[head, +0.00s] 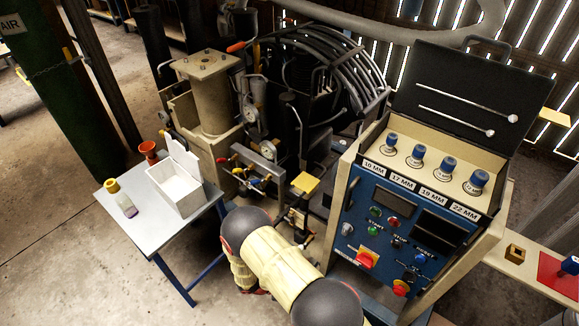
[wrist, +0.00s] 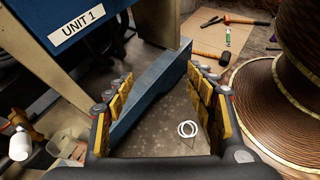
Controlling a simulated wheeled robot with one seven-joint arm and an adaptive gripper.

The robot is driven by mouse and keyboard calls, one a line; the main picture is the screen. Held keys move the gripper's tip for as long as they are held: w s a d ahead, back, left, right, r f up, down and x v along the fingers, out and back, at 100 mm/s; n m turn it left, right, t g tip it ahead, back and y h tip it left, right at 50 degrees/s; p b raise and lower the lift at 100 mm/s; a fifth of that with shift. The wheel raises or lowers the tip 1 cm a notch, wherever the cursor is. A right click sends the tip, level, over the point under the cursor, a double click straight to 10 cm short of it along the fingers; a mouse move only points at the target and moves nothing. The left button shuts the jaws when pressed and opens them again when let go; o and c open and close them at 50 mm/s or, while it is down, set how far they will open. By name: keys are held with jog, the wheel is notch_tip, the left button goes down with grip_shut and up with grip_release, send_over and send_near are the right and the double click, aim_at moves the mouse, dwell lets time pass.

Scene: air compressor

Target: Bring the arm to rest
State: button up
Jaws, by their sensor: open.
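My arm, cream with dark grey joints, rises from the bottom of the head view in front of the compressor (head: 210,95). In the wrist view my gripper (wrist: 165,98) is open, with its yellow-padded fingers wide apart and nothing between them. Beyond the fingers are the grey floor and a blue beam (wrist: 150,92). In the head view the fingers cannot be made out clearly.
A small table (head: 150,215) with a white open box (head: 178,192) stands at left. The control panel (head: 400,225) with sockets stands close at right. The wrist view shows a white ring (wrist: 188,129), a hammer (wrist: 211,56) and large copper-coloured coils (wrist: 270,110).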

jog(key=s+r+m+g+y+p, duration=0.15)
jog(key=r+m+y, duration=0.35)
jog(key=r, duration=1.2)
jog(key=s+r+m+g+y+p, duration=0.1)
jog(key=s+r+m+y, duration=0.4)
jog(key=r, duration=1.2)
jog(key=s+d+r+m+t+p, duration=0.1)
jog(key=s+d+r+m+t, duration=0.1)
jog(key=r, duration=0.7)
jog(key=s+d+r+m+t+y+p, duration=0.1)
jog(key=s+d+r+m+t, duration=0.1)
jog(key=r, duration=0.7)
jog(key=s+d+r+m+t+y+p, duration=0.1)
jog(key=s+d+r+m+t, duration=0.1)
jog(key=r, duration=0.7)
jog(key=d+m+t, duration=0.1)
jog(key=d+t, duration=0.1)
jog(key=d, duration=0.1)
